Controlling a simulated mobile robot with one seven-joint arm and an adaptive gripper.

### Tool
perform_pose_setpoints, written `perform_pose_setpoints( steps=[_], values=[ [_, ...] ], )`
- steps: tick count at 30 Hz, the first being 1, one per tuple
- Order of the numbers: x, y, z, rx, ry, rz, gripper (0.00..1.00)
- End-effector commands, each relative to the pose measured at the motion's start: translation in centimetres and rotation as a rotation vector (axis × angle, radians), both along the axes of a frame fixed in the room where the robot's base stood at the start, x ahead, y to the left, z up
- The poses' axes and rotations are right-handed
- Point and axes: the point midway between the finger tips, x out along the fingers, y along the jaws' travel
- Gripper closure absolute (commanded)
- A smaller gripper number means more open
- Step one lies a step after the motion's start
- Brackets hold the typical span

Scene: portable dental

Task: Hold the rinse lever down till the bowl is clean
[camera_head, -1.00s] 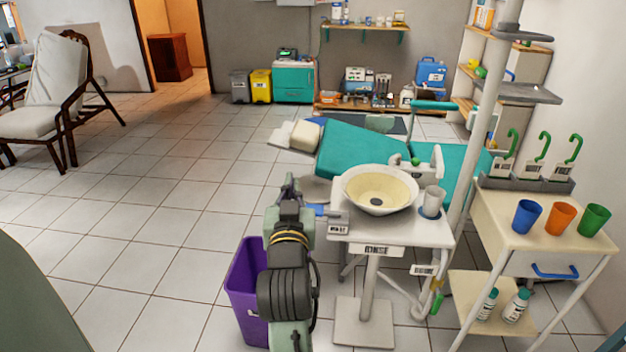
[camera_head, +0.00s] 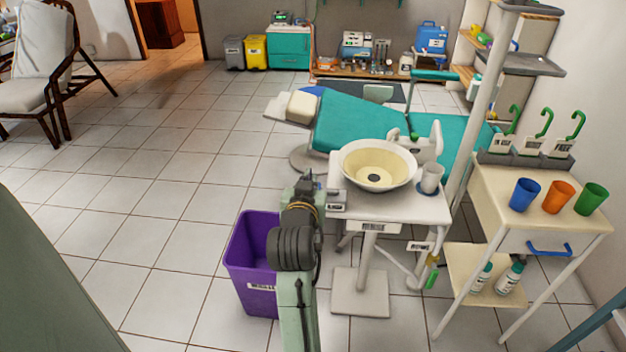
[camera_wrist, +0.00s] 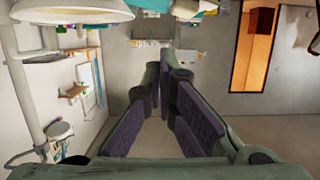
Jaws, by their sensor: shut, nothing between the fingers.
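The rinse bowl (camera_head: 352,160) is a round cream basin with a yellowish inside and a dark drain, on a white stand (camera_head: 405,208). A small grey lever-like block (camera_head: 337,200) sticks out at the stand's left edge; I take it for the rinse lever, but its label is unreadable. My gripper (camera_head: 308,178) is shut and empty, just left of the stand and near that block; I cannot tell whether they touch. In the wrist view my gripper's fingers (camera_wrist: 167,58) come together at their tips. The bowl's rim (camera_wrist: 70,14) shows there at upper left; no lever is clearly visible.
A purple bin (camera_head: 250,265) stands below my arm, left of the stand. A grey cup (camera_head: 430,178) is right of the bowl. The teal dental chair (camera_head: 365,125) is behind. A cart (camera_head: 480,195) with coloured cups stands right.

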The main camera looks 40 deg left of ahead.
Motion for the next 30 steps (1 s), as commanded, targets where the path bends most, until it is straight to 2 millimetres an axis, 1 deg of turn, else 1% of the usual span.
perform_pose_setpoints(
  steps=[1, 3, 9, 10, 12, 18, 22, 30],
  values=[
    [1.0, 0.6, 0.0, -0.002, 0.003, 0.0, 1.0],
    [2.2, 1.4, -0.4, -0.001, 0.003, 0.001, 1.0],
    [5.6, 3.6, -1.4, 0.0, 0.004, 0.0, 1.0],
    [5.4, 3.5, -2.3, -0.005, 0.004, 0.004, 1.0],
    [5.3, 3.4, -3.5, -0.005, 0.004, 0.003, 1.0],
    [5.3, 3.4, -5.3, -0.001, 0.002, 0.002, 1.0],
    [5.3, 3.4, -5.6, 0.0, 0.0, 0.002, 1.0],
    [5.3, 3.4, -5.6, 0.001, 0.001, 0.002, 1.0]
  ],
)
